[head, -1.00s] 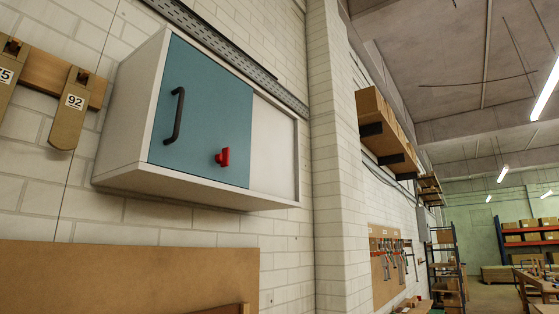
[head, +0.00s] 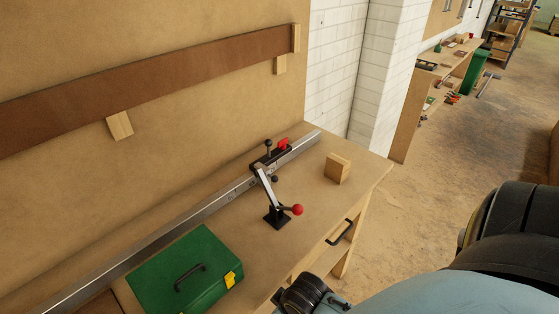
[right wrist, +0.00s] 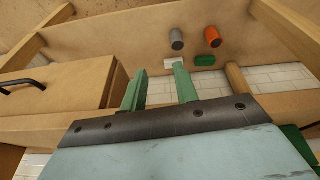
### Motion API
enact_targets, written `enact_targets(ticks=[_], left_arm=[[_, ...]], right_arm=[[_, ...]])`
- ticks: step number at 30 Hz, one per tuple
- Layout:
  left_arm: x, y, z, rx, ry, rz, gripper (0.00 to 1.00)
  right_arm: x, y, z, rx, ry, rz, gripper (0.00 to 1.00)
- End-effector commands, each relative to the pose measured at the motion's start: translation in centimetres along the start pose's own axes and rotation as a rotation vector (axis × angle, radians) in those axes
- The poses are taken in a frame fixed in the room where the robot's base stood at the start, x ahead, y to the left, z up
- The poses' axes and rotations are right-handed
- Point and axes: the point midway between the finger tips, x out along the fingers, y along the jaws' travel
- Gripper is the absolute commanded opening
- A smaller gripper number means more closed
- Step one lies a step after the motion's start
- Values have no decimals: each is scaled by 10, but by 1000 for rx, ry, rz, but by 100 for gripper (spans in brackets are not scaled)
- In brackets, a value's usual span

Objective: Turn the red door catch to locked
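The red door catch and its cabinet are out of both current views. My right gripper (right wrist: 158,82) shows in the right wrist view with its two green fingers apart and nothing between them. Beyond the fingertips is a wooden panel with a grey round knob (right wrist: 176,39) and an orange round knob (right wrist: 212,37). My left gripper is in neither view.
In the head view a wooden bench (head: 352,199) carries a long metal rail (head: 213,205), a lever clamp with a red ball (head: 297,210), a wooden block (head: 338,168) and a green case (head: 170,269). Open floor (head: 450,130) lies to the right.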

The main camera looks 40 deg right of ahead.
Motion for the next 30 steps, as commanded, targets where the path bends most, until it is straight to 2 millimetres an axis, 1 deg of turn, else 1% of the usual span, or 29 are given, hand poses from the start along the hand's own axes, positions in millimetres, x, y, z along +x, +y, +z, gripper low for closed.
enact_targets(ticks=[1, 3, 4, 5, 6, 8, 11, 14, 15, 17, 18, 20, 21, 23, 24, 26, 27, 29, 30], left_arm=[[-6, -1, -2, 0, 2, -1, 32], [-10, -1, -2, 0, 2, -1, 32], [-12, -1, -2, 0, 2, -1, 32], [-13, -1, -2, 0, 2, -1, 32], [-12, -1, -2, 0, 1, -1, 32], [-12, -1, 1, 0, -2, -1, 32], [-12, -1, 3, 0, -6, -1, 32], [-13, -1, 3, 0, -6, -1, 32], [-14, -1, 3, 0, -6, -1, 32], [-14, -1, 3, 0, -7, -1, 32], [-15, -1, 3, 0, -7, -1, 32], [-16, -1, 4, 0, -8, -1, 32], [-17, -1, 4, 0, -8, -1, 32], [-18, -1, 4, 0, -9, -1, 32], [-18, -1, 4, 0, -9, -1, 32], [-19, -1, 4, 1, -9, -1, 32], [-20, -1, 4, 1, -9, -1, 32], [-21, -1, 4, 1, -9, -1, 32], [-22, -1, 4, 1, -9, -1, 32]], right_arm=[[-20, 1, -8, -1, 12, 1, 30], [-42, 3, -20, -2, 28, 3, 30], [-53, 6, -30, -3, 43, 6, 30], [-60, 12, -44, -4, 60, 10, 30], [-62, 18, -57, -5, 77, 15, 30], [-64, 26, -76, -5, 98, 19, 30], [-74, 42, -113, -4, 146, 29, 30], [-92, 60, -155, -3, 202, 41, 30], [-101, 68, -174, -2, 229, 46, 30], [-119, 83, -204, 1, 271, 56, 30], [-134, 93, -227, 4, 305, 61, 30], [-161, 110, -260, 8, 355, 71, 30], [-181, 121, -282, 12, 391, 76, 30], [-214, 137, -313, 19, 444, 84, 30], [-238, 147, -331, 23, 480, 88, 30], [-276, 163, -356, 31, 535, 94, 30], [-303, 172, -372, 36, 572, 97, 30], [-345, 186, -391, 44, 628, 101, 30], [-375, 196, -402, 50, 668, 103, 30]])
